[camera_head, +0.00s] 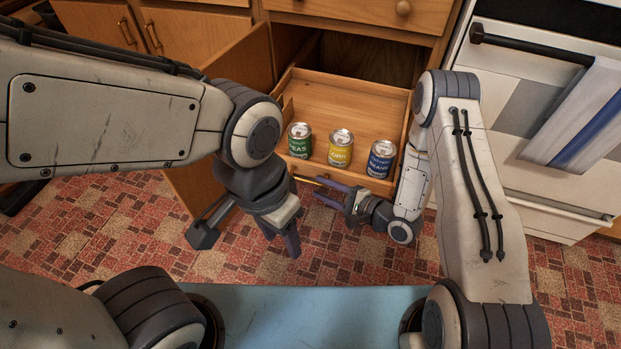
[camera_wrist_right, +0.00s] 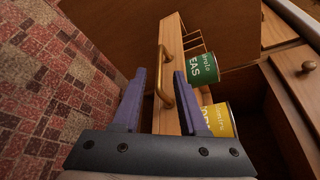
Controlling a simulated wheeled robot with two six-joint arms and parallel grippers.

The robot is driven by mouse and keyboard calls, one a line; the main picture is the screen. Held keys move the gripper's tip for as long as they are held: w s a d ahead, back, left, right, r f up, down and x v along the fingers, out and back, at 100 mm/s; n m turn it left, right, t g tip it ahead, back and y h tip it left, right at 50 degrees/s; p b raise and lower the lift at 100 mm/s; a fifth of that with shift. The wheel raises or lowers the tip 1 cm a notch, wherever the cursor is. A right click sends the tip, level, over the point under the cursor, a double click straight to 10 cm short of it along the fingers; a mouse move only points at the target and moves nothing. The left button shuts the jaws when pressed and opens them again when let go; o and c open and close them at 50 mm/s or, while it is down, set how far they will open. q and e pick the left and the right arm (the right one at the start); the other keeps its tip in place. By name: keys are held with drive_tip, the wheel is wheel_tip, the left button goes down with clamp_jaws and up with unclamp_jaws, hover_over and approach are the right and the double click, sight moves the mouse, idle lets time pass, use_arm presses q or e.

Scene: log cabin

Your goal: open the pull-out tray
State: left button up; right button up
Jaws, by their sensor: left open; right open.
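The pull-out tray (camera_head: 345,102) is a light wooden drawer in the lower cabinet, and it stands out from the opening. Green (camera_head: 299,140), yellow (camera_head: 340,148) and blue (camera_head: 381,158) cans stand in its front part. Its brass bar handle (camera_wrist_right: 164,75) is on the front panel, mostly hidden in the head view. My right gripper (camera_head: 306,188) is open at the tray front. In the wrist view the handle shows between its fingers (camera_wrist_right: 159,74); I cannot tell whether they touch it. My left gripper (camera_head: 282,250) is open and empty, above the floor in front of the tray.
An open cabinet door (camera_head: 242,72) stands left of the tray. A white oven (camera_head: 540,100) with a towel (camera_head: 585,115) on its handle is at the right. A closed drawer (camera_head: 365,10) is above the opening. Red patterned floor (camera_head: 110,225) lies in front.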

drive_tip(key=v, duration=0.4)
drive_tip(key=shift+p, duration=0.35)
